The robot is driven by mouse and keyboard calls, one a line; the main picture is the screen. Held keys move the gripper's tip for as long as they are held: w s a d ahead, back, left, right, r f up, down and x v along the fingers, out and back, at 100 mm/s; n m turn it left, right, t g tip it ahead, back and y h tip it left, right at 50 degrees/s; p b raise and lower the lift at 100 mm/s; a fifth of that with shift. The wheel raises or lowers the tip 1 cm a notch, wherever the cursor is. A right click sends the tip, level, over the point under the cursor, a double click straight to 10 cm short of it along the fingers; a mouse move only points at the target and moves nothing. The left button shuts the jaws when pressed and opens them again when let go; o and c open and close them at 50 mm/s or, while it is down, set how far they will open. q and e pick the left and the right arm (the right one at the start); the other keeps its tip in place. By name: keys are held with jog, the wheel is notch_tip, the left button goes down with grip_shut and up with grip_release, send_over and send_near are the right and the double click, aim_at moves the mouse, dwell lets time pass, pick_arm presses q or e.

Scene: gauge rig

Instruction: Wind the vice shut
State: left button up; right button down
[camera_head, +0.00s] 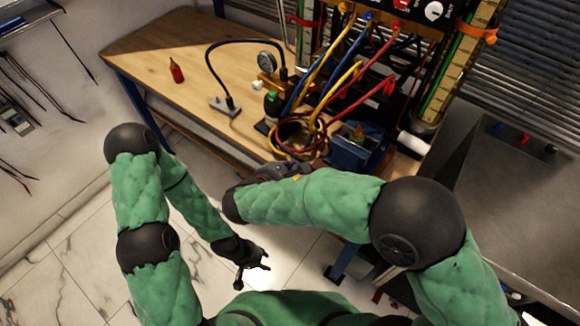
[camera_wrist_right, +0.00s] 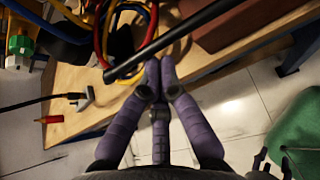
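The blue vice (camera_head: 350,155) sits at the front edge of the wooden bench, partly hidden by my right forearm. My right gripper (camera_head: 318,163) is beside it and mostly covered by the arm in the head view. In the right wrist view my right gripper's (camera_wrist_right: 154,65) fingers are closed together, with their tips at a dark bar (camera_wrist_right: 185,35) that looks like the vice handle. I cannot tell whether they touch or pinch it. The jaw gap is hidden. My left gripper (camera_head: 252,270) hangs low over the floor, away from the bench; its fingers are too small to read.
Coiled hoses (camera_head: 292,135) lie just left of the vice, below the gauge rig. A metal surface (camera_head: 505,200) lies to the right. The bench's left part is mostly clear.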

notch_tip(320, 180, up, 2)
jog(key=shift+s+d+r+p, duration=0.1)
jog(key=shift+d+r+p, duration=0.1)
jog(key=shift+p, duration=0.55)
jog(key=shift+f, duration=0.1)
